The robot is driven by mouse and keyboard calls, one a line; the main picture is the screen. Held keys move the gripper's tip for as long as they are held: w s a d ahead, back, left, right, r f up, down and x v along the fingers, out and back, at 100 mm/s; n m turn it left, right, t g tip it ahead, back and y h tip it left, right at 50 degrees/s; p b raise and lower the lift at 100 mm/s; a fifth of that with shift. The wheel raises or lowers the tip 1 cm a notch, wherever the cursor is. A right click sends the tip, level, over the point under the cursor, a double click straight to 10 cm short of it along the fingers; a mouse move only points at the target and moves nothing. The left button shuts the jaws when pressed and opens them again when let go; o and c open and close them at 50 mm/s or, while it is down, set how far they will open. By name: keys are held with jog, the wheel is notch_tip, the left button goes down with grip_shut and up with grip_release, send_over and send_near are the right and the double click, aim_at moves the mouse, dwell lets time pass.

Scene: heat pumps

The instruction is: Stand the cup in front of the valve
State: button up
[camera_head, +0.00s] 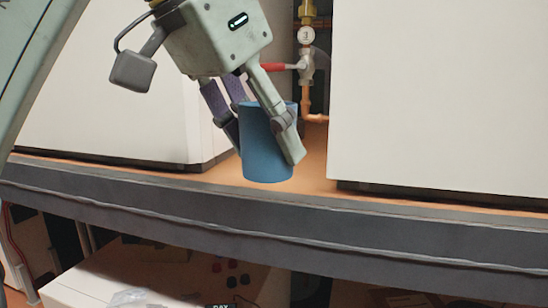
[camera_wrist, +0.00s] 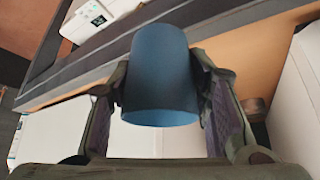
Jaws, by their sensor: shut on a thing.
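A blue cup (camera_head: 262,165) is upright or nearly so, between the fingers of my gripper (camera_head: 268,148), low over the orange shelf. I cannot tell whether its base touches the shelf. In the wrist view, the cup (camera_wrist: 160,70) sits between both fingers of my gripper (camera_wrist: 160,90), which is shut on it. The valve (camera_head: 306,66), with a red handle (camera_head: 275,67), is on the pipe behind the cup, up and to its right in the head view. My gripper hides part of the handle.
A white heat pump unit (camera_head: 430,90) stands right of the gap and another white unit (camera_head: 100,120) stands left. The shelf's grey front edge (camera_head: 290,225) is close to the cup. Bare orange shelf (camera_head: 318,180) shows right of the cup.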

jog(key=w+p, duration=0.1)
jog(key=w, duration=0.3)
jog(key=w+p, duration=0.1)
jog(key=w, duration=0.4)
jog(key=w+f+p, duration=0.1)
jog(key=w, duration=0.4)
jog(key=shift+w+f+p, duration=0.1)
jog(key=shift+p, duration=0.2)
jog(key=shift+w+f, duration=0.1)
jog(key=shift+f, duration=1.75)
jog(key=shift+f, duration=0.1)
jog(key=o, duration=1.2)
jog(key=shift+c, duration=0.2)
jog(key=v, duration=0.7)
jog(key=shift+r, duration=0.35)
jog(key=shift+a, duration=0.1)
